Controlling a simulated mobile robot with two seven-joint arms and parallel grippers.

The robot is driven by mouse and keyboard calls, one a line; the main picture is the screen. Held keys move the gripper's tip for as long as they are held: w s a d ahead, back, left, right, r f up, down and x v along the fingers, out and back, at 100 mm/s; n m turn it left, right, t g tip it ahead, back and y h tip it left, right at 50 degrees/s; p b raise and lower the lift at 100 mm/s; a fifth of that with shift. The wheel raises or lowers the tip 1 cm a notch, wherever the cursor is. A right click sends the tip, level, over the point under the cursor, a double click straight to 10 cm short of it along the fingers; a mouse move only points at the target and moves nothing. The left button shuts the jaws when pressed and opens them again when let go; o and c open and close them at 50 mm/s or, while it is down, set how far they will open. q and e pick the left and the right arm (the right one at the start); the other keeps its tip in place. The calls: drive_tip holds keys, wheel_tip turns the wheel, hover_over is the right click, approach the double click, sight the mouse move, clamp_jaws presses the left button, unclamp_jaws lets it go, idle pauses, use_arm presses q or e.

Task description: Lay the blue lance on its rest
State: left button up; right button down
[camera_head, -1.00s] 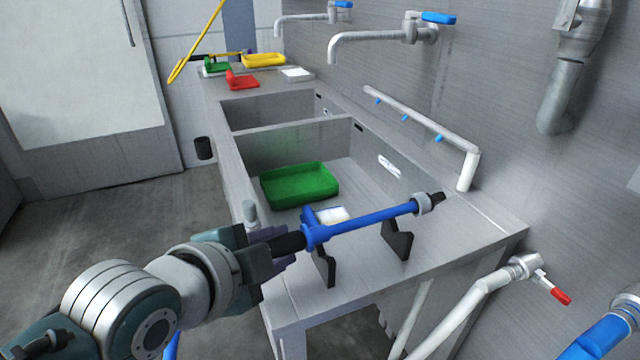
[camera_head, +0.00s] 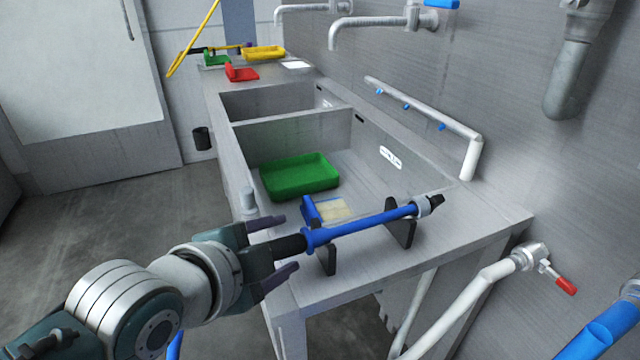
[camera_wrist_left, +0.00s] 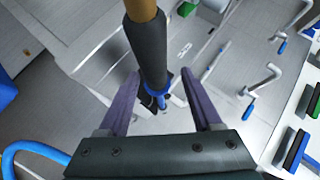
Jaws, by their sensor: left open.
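The blue lance (camera_head: 365,222) has a black grip at its left end and a grey collar with a dark tip at its right end. It lies across the two black uprights of the rest (camera_head: 402,226) on the near end of the sink bench. My left gripper (camera_head: 282,243) is open, its fingers spread on either side of the black grip. In the left wrist view the lance's dark grip (camera_wrist_left: 148,55) runs between the two purple fingers, with a gap on each side. My right gripper is not in view.
A blue brush-like block (camera_head: 312,212) with a pale part sits just behind the lance. A green tray (camera_head: 300,178) is in the near basin. A grey post (camera_head: 247,198) stands near the gripper. Red-handled valve (camera_head: 565,286) is at the right.

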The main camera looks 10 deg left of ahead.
use_arm(q)
drive_tip(key=shift+f, duration=0.1)
drive_tip(key=p+v, duration=0.2)
drive_tip(key=v, duration=0.8)
drive_tip(key=s+a+r+n+g+y+p, duration=0.1)
drive_tip(key=s+r+n+g+p, duration=0.1)
drive_tip(key=s+n+g, duration=0.3)
drive_tip(key=s+a+r+n+y+p, duration=0.1)
drive_tip(key=s+a+r+n, duration=0.1)
drive_tip(key=s+n, duration=0.3)
drive_tip(key=s+a+r+n+g+p, duration=0.1)
drive_tip(key=s+r+n+g+p, duration=0.15)
drive_tip(key=s, duration=0.45)
wheel_tip(320, 180, up, 34)
drive_tip(key=p, duration=3.4)
drive_tip(key=shift+p, duration=0.35)
